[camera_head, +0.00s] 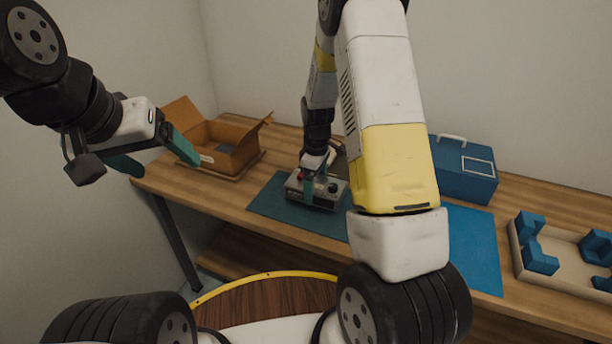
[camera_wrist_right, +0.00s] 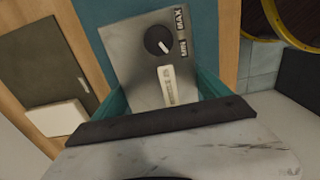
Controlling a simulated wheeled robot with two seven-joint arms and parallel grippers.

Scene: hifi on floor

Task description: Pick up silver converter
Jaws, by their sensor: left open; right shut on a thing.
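The silver converter (camera_head: 316,190) is a small grey box with knobs on the dark teal mat of the table. In the right wrist view its top face (camera_wrist_right: 150,62) shows a black dial, MIN and MAX labels and a pale slider-like strip. My right gripper (camera_head: 322,182) reaches down on it from above, its teal fingers on both sides of the box, shut on it. I cannot tell whether the box is off the mat. My left gripper (camera_head: 154,158) is open and empty in the air at the left, with teal fingers apart, in front of the cardboard box.
An open cardboard box (camera_head: 225,150) stands at the table's back left. A blue toolbox (camera_head: 463,170) stands behind a blue mat (camera_head: 474,245). A tray (camera_head: 553,262) with blue blocks lies at the right. My right arm hides part of the table's middle.

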